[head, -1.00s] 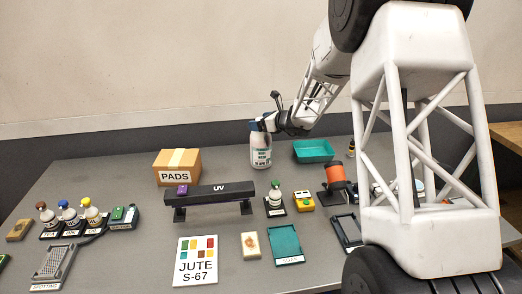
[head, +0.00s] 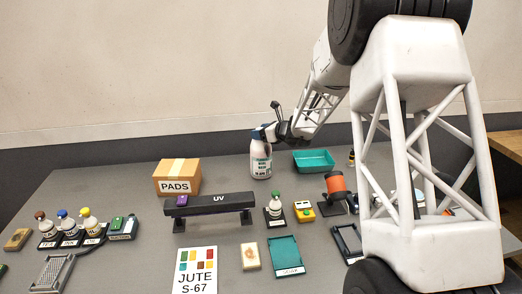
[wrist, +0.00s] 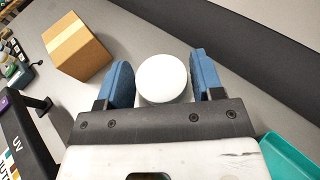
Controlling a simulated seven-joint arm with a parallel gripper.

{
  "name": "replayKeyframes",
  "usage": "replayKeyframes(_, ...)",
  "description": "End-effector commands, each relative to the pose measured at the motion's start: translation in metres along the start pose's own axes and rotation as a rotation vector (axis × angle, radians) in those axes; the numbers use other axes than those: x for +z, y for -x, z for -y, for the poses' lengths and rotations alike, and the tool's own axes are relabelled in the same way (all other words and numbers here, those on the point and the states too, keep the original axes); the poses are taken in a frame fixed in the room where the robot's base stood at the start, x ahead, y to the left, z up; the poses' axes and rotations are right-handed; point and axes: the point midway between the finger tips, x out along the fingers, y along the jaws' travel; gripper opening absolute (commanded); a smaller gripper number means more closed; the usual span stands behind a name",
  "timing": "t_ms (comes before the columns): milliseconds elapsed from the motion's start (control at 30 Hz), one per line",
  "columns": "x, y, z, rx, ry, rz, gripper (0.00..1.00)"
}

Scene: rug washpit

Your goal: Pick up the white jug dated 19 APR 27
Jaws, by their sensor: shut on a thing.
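A white jug (head: 261,162) with dark print on its label stands upright at the back of the grey table, right of the cardboard box. The date on the label is too small to read surely. My gripper (head: 262,135) is shut on the upper part of this jug, with its blue fingers on either side. In the wrist view the jug's round white top (wrist: 163,79) sits between the two blue fingers. The jug's base appears to rest on the table; I see no clear gap under it.
A PADS box (head: 176,171) stands left of the jug and a teal tray (head: 314,161) right of it. A black UV bar (head: 212,204) on feet stands in front. Small bottles and tools fill the front; the wall is behind.

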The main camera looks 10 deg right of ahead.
Motion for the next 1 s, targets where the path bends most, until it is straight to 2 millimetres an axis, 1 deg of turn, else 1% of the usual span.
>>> replayKeyframes(267, 0.007, 0.002, 0.0, 0.0, 0.003, 0.002, 0.0)
replayKeyframes(667, 0.037, 0.011, 0.0, -0.001, 0.003, 0.003, 0.0)
replayKeyframes(867, 0.034, 0.021, -0.01, -0.001, 0.001, 0.002, 0.0)
replayKeyframes(1000, 0.032, 0.032, -0.02, -0.001, 0.001, 0.002, 0.0)
